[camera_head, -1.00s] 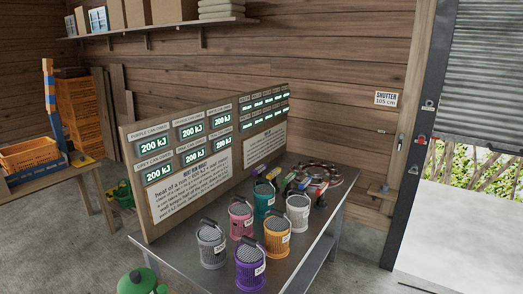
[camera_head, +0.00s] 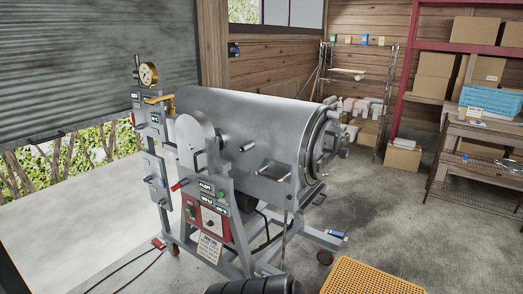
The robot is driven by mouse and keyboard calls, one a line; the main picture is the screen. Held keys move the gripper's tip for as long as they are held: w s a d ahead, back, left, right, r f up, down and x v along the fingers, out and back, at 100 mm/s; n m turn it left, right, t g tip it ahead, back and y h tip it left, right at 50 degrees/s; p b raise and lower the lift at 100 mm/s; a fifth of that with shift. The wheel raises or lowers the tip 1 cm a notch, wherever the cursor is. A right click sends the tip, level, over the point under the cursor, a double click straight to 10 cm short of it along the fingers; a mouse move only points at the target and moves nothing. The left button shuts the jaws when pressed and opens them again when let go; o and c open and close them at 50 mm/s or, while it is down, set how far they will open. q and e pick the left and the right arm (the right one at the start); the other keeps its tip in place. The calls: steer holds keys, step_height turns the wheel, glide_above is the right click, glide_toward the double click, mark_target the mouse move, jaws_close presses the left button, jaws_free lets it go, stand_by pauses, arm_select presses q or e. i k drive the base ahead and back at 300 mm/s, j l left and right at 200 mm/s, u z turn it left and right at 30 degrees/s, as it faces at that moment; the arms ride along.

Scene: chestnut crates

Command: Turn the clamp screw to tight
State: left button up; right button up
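A large steel drum machine (camera_head: 250,125) stands in the middle of the view on a grey wheeled frame. Its right end carries a round flanged door or lid (camera_head: 318,150) with small fittings at the rim. I cannot tell which fitting, if any, is the clamp screw; at this size its setting cannot be read. A red-handled lever (camera_head: 179,186) sticks out at the left of the frame.
A red control box (camera_head: 208,220) and a brass gauge (camera_head: 148,74) are on the machine's left side. A yellow grated mat or crate (camera_head: 370,278) lies in front. Cables run over the floor at left. Shelving with cartons and a blue crate (camera_head: 490,101) stands right.

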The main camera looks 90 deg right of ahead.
mark_target(343, 154)
steer(key=z, duration=3.3)
